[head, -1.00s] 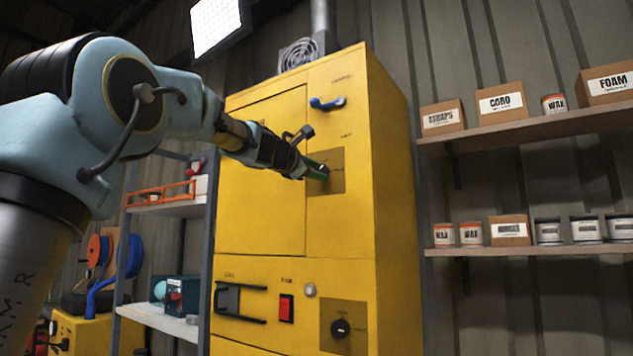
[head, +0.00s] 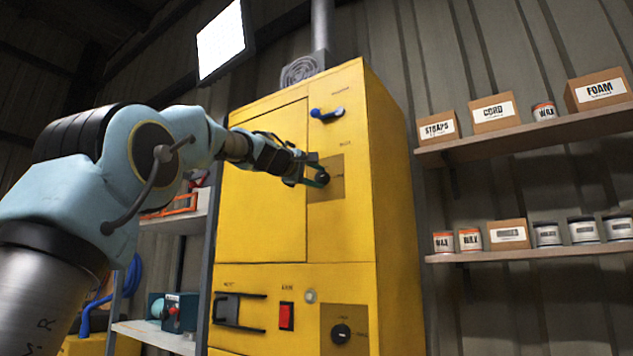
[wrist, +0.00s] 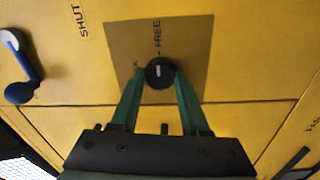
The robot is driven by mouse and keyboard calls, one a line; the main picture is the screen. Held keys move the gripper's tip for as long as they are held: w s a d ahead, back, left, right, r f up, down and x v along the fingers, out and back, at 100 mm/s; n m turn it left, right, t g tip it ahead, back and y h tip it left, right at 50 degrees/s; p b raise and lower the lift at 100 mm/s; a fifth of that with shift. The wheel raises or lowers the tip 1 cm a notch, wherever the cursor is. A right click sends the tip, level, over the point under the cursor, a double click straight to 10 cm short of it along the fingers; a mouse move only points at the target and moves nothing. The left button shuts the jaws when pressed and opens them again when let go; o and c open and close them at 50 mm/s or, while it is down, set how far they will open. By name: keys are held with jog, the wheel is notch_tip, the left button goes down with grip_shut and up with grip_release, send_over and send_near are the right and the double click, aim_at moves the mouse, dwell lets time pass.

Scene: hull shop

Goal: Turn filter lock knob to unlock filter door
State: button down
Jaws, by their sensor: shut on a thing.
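The round black knob (wrist: 160,73) sits on a brownish plate (wrist: 193,30) on the yellow cabinet. Its short white mark lies roughly along the line towards the printed word FREE in the wrist view; another label left of the knob is mostly hidden by a finger. My gripper (wrist: 160,78) has its green fingers on both sides of the knob and is shut on it. In the head view my gripper (head: 320,178) reaches the knob from the left and partly covers it. The cabinet's large upper door panel (head: 260,210) lies flush with the front.
A blue lever (head: 327,114) is above the plate; it also shows in the wrist view (wrist: 22,92). Lower down are a black handle (head: 228,310), a red switch (head: 286,316) and another black knob (head: 341,333). Shelves (head: 530,130) with boxes and tins stand right.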

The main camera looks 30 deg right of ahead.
jog(key=shift+m, duration=0.3)
jog(key=shift+c, duration=1.9)
grip_release()
jog(key=b+v, duration=0.5)
jog(key=v, duration=0.5)
jog(key=shift+s+a, duration=0.2)
jog(key=shift+a, duration=0.15)
jog(key=shift+w+f, duration=0.1)
jog(key=shift+f, duration=0.05)
